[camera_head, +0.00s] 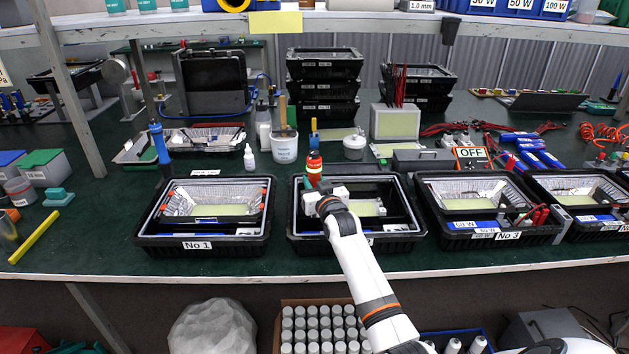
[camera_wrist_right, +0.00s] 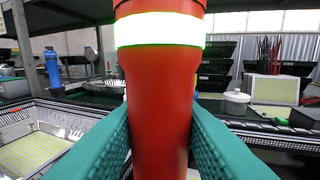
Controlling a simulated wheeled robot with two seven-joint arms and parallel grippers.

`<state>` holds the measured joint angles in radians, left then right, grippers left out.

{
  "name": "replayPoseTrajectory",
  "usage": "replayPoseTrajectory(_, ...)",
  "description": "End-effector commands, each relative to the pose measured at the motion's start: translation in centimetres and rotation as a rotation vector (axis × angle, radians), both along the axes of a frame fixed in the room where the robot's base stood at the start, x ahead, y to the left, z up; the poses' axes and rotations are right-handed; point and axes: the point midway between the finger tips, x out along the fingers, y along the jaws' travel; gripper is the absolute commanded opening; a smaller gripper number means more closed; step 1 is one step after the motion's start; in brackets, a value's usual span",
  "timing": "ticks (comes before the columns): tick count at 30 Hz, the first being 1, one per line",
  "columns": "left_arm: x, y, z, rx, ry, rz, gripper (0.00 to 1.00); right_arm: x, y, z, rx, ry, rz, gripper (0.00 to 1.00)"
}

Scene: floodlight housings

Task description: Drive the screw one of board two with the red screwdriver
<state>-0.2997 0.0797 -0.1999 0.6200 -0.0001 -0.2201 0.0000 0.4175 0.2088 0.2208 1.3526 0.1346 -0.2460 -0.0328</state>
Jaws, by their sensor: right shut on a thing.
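The red screwdriver (camera_head: 314,164) stands upright, its thick red handle with a pale band at the top. My right gripper (camera_head: 314,184) is shut on this handle, over the left part of the second housing from the left (camera_head: 407,238). In the right wrist view the handle (camera_wrist_right: 162,95) fills the middle, between the teal finger pads (camera_wrist_right: 160,130). The yellowish board (camera_head: 368,208) lies inside that housing, partly behind my arm. The housing's label is mostly covered by my arm. The screwdriver's tip and screw one are hidden. My left gripper is not in view.
Housing No 1 (camera_head: 197,245) stands to the left and housing No 3 (camera_head: 508,237) to the right. A blue screwdriver (camera_head: 160,145) stands upright behind No 1. A white cup (camera_head: 285,147) with tools and stacked black housings (camera_head: 323,88) stand behind. A shelf crosses above.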

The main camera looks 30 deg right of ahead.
Motion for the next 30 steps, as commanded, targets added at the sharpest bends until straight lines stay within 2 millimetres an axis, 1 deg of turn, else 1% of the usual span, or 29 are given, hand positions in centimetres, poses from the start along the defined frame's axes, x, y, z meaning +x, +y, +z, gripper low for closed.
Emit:
replayPoseTrajectory(1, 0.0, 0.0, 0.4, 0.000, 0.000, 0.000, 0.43, 0.0, 0.0, 0.6, -0.001, -0.005, 0.000, 0.03)
replayPoseTrajectory(9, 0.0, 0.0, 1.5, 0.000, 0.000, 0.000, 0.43, 0.1, -0.1, 2.1, -0.005, -0.013, -0.001, 0.03)
replayPoseTrajectory(20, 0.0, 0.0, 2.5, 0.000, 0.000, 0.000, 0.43, 0.1, -0.1, 3.1, -0.005, -0.016, -0.001, 0.03)
replayPoseTrajectory(23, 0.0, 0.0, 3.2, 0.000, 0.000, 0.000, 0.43, 0.1, -0.1, 3.9, -0.006, -0.017, -0.001, 0.03)
replayPoseTrajectory(30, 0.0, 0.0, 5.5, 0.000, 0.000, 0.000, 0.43, 0.1, -0.1, 6.4, -0.006, -0.017, -0.001, 0.03)
